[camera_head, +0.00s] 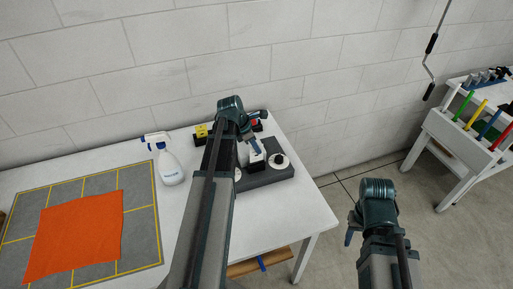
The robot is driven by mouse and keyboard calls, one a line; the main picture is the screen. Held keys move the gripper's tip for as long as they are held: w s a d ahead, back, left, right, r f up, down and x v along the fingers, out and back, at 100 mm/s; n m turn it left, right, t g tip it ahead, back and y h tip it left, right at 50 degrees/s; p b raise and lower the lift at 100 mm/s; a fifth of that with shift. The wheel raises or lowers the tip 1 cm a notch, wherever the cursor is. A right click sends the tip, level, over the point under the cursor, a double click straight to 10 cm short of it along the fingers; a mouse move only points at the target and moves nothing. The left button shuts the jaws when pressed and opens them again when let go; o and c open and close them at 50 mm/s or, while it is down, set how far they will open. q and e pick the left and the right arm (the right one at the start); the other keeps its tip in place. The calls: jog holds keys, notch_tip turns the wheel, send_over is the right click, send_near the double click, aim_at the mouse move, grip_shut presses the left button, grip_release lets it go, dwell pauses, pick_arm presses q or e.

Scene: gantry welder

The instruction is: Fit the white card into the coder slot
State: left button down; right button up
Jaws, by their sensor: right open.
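A white spray bottle (170,166), a yellow-and-black item (201,132) and a red-topped black item (256,122) stand on the table (180,222). An orange cloth (75,236) lies on a grey mat (145,238). A white rack (462,140) with coloured handles stands far right.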

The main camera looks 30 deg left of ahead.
aim_at(259, 160)
pick_arm(q)
jog(key=shift+f+b, duration=2.8)
jog(key=c, duration=1)
grip_release()
jog(key=shift+r, duration=0.15)
jog(key=p+v, duration=1.2)
jog(key=v, duration=0.1)
jog(key=shift+r+p, duration=0.25)
jog(key=shift+p, duration=0.1)
jog(key=shift+s, duration=0.1)
